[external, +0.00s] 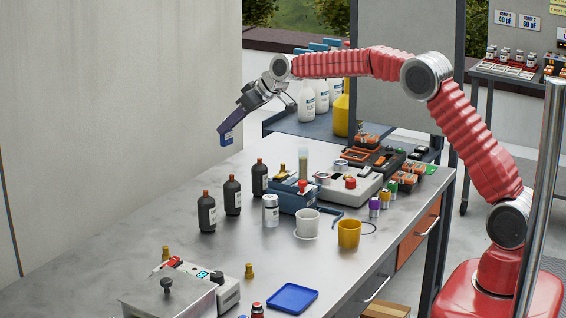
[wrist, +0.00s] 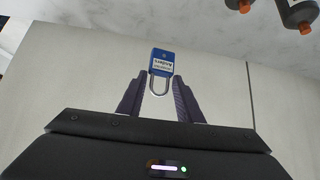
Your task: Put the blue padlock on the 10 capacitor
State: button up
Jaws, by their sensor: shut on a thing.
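The blue padlock (external: 226,138) hangs at the end of my gripper (external: 233,124), high above the far left part of the workbench. In the wrist view the padlock's blue body (wrist: 161,62) with a white label points away from my gripper (wrist: 158,88). I cannot read which thing is the 10 capacitor. A silver can with a label (external: 270,211) stands on the bench, and small capacitor-like parts (external: 507,56) sit in a tray on the right-hand rack.
Dark bottles (external: 207,212) with orange caps stand on the workbench (external: 110,275). A blue box (external: 292,197), a white mug (external: 307,224), a yellow mug (external: 349,234) and a blue tray (external: 293,298) are there too. White bottles (external: 307,100) stand on a cart behind. The bench's left side is clear.

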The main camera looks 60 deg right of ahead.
jog(key=s+r, duration=0.2)
jog(key=s, duration=0.2)
jog(key=n+g+y, duration=0.4)
jog(key=n+y, duration=0.3)
jog(key=n, duration=0.3)
send_over(275, 196)
jog(key=shift+s+r, duration=0.1)
jog(key=shift+r, duration=0.25)
notch_tip(275, 196, down, 6)
jog(key=shift+f, duration=0.15)
jog(key=shift+f, duration=1.85)
